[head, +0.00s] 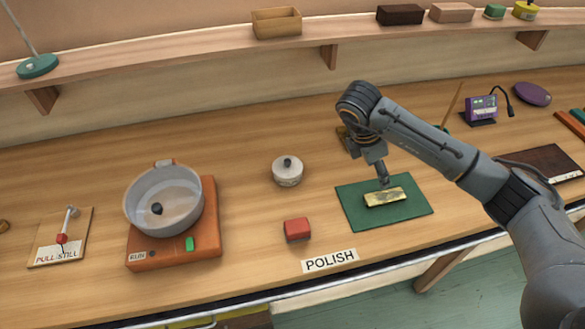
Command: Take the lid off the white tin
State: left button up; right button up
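The white tin (288,177) stands upright near the middle of the bench, with its lid on and a dark round knob (287,162) on top. My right gripper (384,184) points down at a gold-coloured bar (396,197) on a green mat (360,211), to the right of the tin and apart from it. The fingertips are small and close together at the bar's back edge; I cannot tell whether they are open, shut or touching it. My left gripper is not in view.
A clear-walled pan (140,205) sits on an orange base (213,225) to the left of the tin. A red block (297,229) lies in front of it, behind a POLISH label (330,260). A shelf (190,52) runs along the back. Bare bench surrounds the tin.

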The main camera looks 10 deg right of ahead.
aim_at(286, 167)
jog(key=l+u, duration=0.25)
jog(key=u, duration=0.15)
jog(key=l+u, duration=0.2)
jog(key=u, duration=0.2)
jog(key=l+u, duration=0.25)
jog(key=u, duration=0.15)
